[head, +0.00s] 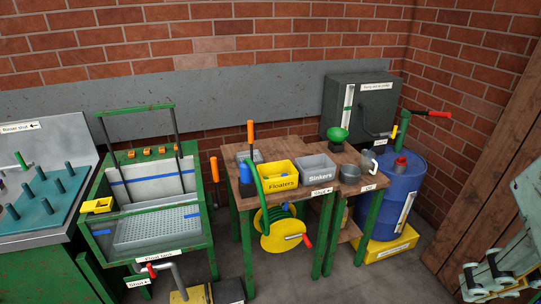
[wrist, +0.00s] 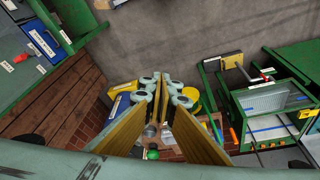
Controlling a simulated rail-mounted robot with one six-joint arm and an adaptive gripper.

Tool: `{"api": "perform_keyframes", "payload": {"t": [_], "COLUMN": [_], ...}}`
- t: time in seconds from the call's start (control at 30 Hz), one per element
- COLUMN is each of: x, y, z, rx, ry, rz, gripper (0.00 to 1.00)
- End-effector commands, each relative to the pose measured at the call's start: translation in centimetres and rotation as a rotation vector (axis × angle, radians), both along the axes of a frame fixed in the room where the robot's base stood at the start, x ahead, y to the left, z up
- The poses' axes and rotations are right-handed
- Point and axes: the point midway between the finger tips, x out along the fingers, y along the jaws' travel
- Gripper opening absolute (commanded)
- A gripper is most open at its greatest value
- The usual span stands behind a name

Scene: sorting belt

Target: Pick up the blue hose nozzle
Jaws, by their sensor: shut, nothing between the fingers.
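A small blue piece (head: 246,173), which looks like the hose nozzle, is at the left of the wooden table, beside the yellow Floaters bin. A green hose (head: 263,190) curves over the table edge next to it, down by the yellow reel (head: 283,238). Whether hose and blue piece are joined is too small to tell. My gripper (head: 490,279) shows partly at the lower right of the head view, far from the blue piece. In the wrist view my gripper (wrist: 163,82) is shut and empty. I cannot make out the nozzle clearly there.
The Floaters bin (head: 279,177) and grey Sinkers bin (head: 318,167) stand close right of the blue piece. An orange-handled tool (head: 251,134) rises behind it. The float tank (head: 150,205) stands left.

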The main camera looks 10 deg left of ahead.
Motion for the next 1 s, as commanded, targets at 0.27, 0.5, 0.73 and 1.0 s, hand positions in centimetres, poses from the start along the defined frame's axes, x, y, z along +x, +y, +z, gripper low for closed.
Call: {"api": "perform_keyframes", "payload": {"t": [0.27,0.5,0.73,1.0], "x": [0.00,0.00,0.00,0.00], "y": [0.00,0.00,0.00,0.00], "z": [0.00,0.00,0.00,0.00], "rx": [0.000,0.000,0.000,0.000], "ry": [0.000,0.000,0.000,0.000], "rz": [0.000,0.000,0.000,0.000], "gripper": [0.00,0.15,0.36,0.47]}}
